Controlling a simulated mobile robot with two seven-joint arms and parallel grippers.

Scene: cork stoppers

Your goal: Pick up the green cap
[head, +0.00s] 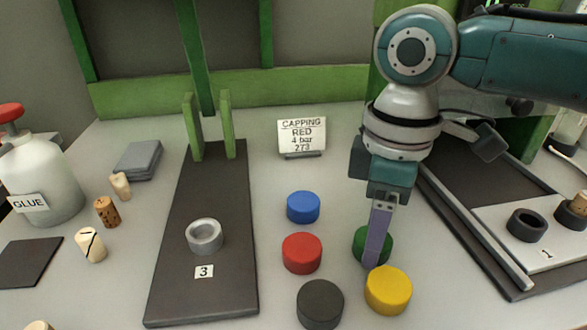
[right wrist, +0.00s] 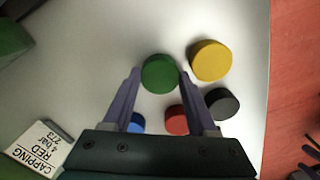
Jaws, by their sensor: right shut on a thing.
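The green cap (head: 360,243) stands on the white table, partly hidden behind a finger of my right gripper (head: 378,255) in the head view. In the right wrist view the green cap (right wrist: 160,74) sits between the two purple fingers of the right gripper (right wrist: 160,80), which are shut on its sides. I cannot tell any gap between the cap and the table.
A yellow cap (head: 388,291) is close in front of the green one. Red (head: 302,253), blue (head: 303,207) and black (head: 320,303) caps stand to the left. A sign (head: 302,135) stands behind. A dark board (head: 203,285) holds a grey ring (head: 205,236).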

